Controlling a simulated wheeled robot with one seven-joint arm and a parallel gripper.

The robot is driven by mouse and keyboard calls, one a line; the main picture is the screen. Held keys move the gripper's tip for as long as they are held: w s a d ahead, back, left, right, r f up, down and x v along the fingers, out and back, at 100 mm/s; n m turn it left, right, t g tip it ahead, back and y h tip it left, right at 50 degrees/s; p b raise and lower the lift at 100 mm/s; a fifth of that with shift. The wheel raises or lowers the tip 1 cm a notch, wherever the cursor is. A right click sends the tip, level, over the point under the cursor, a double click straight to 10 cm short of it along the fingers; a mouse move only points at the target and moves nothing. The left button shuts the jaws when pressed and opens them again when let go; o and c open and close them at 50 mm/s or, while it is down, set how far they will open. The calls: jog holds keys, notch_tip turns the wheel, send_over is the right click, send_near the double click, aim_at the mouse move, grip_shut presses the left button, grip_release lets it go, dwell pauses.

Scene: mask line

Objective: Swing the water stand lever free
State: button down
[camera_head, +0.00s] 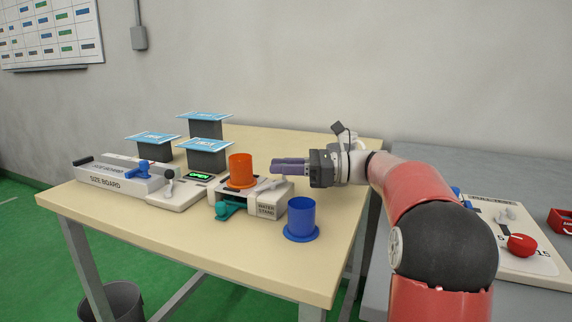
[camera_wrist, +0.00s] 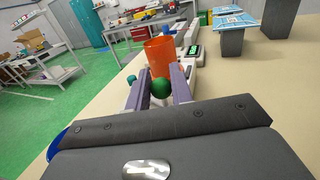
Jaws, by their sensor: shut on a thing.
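The white water stand (camera_head: 267,207), labelled on its front, stands on the wooden table. An orange cup (camera_head: 241,170) stands upright on it, also seen in the wrist view (camera_wrist: 160,55). A teal part (camera_head: 227,211) sits low at the stand's front. My gripper (camera_head: 276,165) reaches in from the right, its purple fingers level beside the cup, apart from it in the head view. In the wrist view a dark green ball knob (camera_wrist: 160,88) sits between the fingers, which are shut on it. The fingers hide this knob in the head view, and its link to the lever does not show.
A blue cup (camera_head: 301,218) stands near the table's front edge, right of the stand. The size board (camera_head: 105,184) and a display unit (camera_head: 200,177) are to the left. Several dark blocks with blue-topped packs (camera_head: 204,147) stand behind.

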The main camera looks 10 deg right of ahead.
jog(key=shift+w+a+n+g+y, duration=0.1)
jog(key=shift+w+n+g+y, duration=0.1)
jog(key=shift+n+g, duration=0.5)
jog(key=shift+w+a+n+g+y, duration=0.15)
jog(key=shift+n+g, duration=0.25)
jog(key=shift+g, duration=0.6)
jog(key=c, duration=1.3)
grip_release()
jog(key=shift+s+d, duration=0.1)
jog(key=shift+s, duration=0.05)
